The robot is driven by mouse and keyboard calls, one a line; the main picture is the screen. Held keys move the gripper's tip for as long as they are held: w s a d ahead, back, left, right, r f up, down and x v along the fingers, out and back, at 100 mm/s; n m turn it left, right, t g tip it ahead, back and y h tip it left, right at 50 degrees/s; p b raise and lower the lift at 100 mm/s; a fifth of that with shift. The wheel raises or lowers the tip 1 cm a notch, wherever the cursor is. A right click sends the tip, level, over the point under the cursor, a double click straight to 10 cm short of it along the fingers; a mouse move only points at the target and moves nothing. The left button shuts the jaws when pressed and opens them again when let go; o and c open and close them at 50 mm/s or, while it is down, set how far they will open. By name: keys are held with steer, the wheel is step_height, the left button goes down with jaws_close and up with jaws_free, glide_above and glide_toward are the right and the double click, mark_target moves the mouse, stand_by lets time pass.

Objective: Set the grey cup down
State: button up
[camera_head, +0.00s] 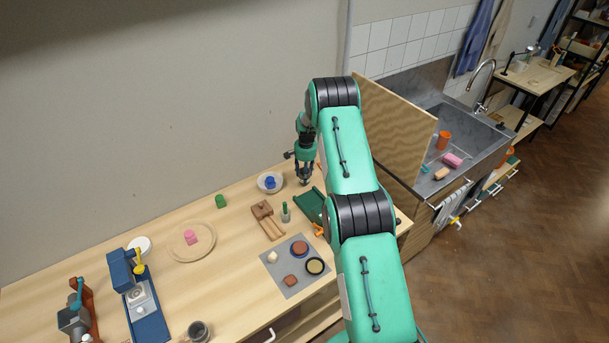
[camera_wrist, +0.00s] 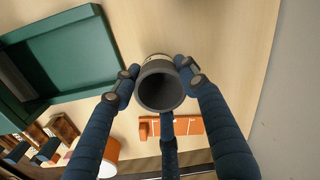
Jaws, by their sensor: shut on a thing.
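My gripper (camera_wrist: 157,78) is shut on the grey cup (camera_wrist: 161,92) in the wrist view. The fingers press on its sides, and its dark open mouth faces the camera. The cup is too small and covered there to make out clearly. Whether its base touches the table cannot be told.
The green tray (camera_wrist: 75,55) and an orange object (camera_wrist: 172,127) lie near the cup in the wrist view. A white bowl (camera_head: 270,182) with a blue item stands left of my gripper. A wooden panel (camera_head: 395,125) rises at the right. Bare tabletop shows around the cup.

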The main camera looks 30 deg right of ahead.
steer(key=o, duration=1.2)
steer(key=shift+f, duration=0.1)
steer(key=shift+o, duration=0.2)
steer(key=shift+r, duration=0.2)
step_height(320, 180, up, 12)
steer(key=b, duration=0.1)
steer(key=shift+s+b, duration=0.2)
steer(key=shift+b, duration=0.1)
steer(key=shift+d, duration=0.1)
